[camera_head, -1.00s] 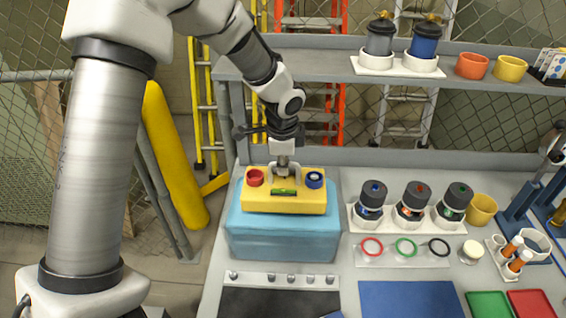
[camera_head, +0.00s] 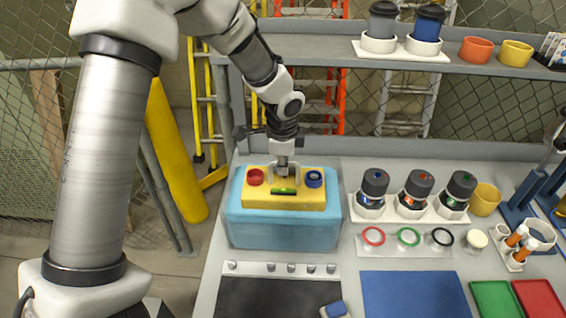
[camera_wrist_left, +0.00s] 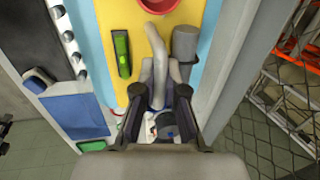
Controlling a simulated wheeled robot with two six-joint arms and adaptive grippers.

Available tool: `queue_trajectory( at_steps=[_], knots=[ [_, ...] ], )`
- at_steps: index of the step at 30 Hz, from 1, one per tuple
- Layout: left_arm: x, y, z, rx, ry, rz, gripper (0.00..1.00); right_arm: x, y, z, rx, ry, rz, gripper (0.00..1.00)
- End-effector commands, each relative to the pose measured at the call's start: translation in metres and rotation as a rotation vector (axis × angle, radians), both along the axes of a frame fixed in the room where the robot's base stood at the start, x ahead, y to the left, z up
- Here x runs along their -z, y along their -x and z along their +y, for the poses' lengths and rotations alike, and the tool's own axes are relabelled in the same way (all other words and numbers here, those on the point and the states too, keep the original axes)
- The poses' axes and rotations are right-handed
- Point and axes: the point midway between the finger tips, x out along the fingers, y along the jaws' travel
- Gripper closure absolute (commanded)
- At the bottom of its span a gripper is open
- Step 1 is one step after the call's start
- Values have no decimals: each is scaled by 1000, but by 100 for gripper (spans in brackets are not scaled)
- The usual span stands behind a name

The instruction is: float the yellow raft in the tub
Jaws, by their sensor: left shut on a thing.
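The yellow raft (camera_head: 255,201) is level over the light blue tub (camera_head: 285,236), within its outline in the head view. It carries a red cup (camera_head: 255,177), a blue cup (camera_head: 314,179) and a green bar (camera_head: 283,191). My left gripper (camera_head: 284,172) is shut on the raft at its middle, coming from above and behind. The wrist view shows my left gripper (camera_wrist_left: 158,105) against the yellow raft (camera_wrist_left: 115,15), with a grey post beside it. The raft's underside is hidden, so I cannot tell whether it touches water. My right gripper is out of view.
Right of the tub stand several dark-capped bottles in a white rack (camera_head: 412,209) and a yellow cup (camera_head: 485,199). A row of rings (camera_head: 408,238) and a blue mat (camera_head: 413,294) lie in front. A shelf (camera_head: 330,47) runs behind the tub.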

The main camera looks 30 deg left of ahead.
Motion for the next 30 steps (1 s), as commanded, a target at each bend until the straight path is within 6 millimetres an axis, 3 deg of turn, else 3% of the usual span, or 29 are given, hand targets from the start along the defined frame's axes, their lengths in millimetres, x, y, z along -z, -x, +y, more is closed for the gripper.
queue_trajectory(
  at_steps=[12,13,15,25,30],
  knots=[
    [0,0,0,0,0,0,100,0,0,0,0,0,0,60],
    [0,0,0,0,0,0,79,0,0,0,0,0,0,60],
    [0,0,0,0,0,0,61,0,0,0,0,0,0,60],
    [-3,0,0,1,0,0,61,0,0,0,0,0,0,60],
    [-28,4,-3,0,0,-4,61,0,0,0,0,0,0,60]
  ],
)
